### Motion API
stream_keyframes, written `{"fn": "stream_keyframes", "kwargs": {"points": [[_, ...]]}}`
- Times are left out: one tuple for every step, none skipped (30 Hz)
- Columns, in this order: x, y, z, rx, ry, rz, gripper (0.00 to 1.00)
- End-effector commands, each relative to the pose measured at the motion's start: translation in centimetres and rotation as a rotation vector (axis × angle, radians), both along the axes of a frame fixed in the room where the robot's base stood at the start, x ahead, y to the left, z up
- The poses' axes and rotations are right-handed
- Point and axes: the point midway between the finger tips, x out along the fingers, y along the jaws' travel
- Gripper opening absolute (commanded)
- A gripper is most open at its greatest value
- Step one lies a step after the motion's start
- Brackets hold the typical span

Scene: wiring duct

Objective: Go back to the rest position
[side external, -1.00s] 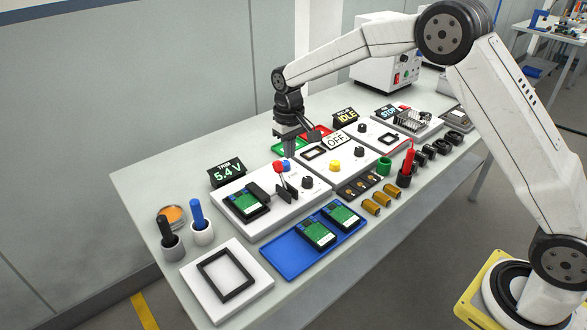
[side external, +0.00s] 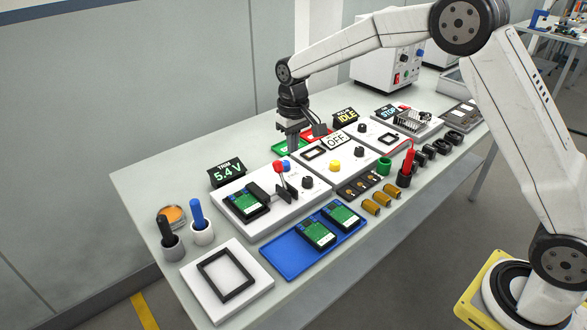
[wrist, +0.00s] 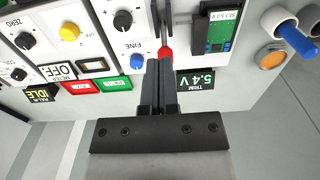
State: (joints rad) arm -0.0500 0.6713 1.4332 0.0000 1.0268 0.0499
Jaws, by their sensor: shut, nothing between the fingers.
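My gripper (side external: 291,147) is above the back part of the bench, behind the trim station with the 5.4 V display (side external: 228,172). It points down and is empty. In the wrist view my gripper (wrist: 159,62) shows its two fingers pressed together, with the red and blue knobs just beyond the tips. The fingers overlap the red knob (wrist: 166,53) in that view; I cannot tell the height gap. A green board (side external: 246,204) sits in the trim station's holder.
A blue tray (side external: 283,262) holds two green boards. A white plate with a black frame (side external: 226,276) is at the front left. Screwdriver-like tools stand in cups at left. The OFF station (side external: 336,140) and red and green trays are close by the gripper. The space above the bench is open.

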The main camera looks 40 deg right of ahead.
Motion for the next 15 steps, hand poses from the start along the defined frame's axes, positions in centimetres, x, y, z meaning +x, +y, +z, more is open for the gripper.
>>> {"fn": "stream_keyframes", "kwargs": {"points": [[-0.5,-0.1,0.1,0.000,-0.004,0.000,0.00],[-0.8,-0.2,0.1,0.000,-0.007,-0.001,0.00],[-1.3,-0.3,0.1,0.001,-0.013,-0.001,0.00],[-1.7,-0.3,0.1,0.001,-0.017,-0.001,0.00],[-2.1,-0.4,0.1,0.001,-0.023,-0.001,0.00],[-2.8,-0.5,0.1,0.001,-0.029,-0.001,0.00],[-3.3,-0.6,0.1,0.001,-0.035,-0.001,0.00],[-3.9,-0.7,0.1,0.002,-0.040,-0.001,0.00],[-4.6,-0.8,0.1,0.002,-0.047,-0.001,0.00],[-5.2,-0.9,0.1,0.002,-0.055,-0.001,0.00],[-5.8,-1.0,0.0,0.002,-0.060,-0.001,0.00],[-6.6,-1.1,0.0,0.002,-0.068,-0.001,0.00],[-7.2,-1.2,0.0,0.002,-0.075,-0.001,0.00],[-7.9,-1.3,-0.1,0.002,-0.079,-0.001,0.00],[-8.7,-1.4,-0.2,0.002,-0.088,-0.001,0.00]]}}
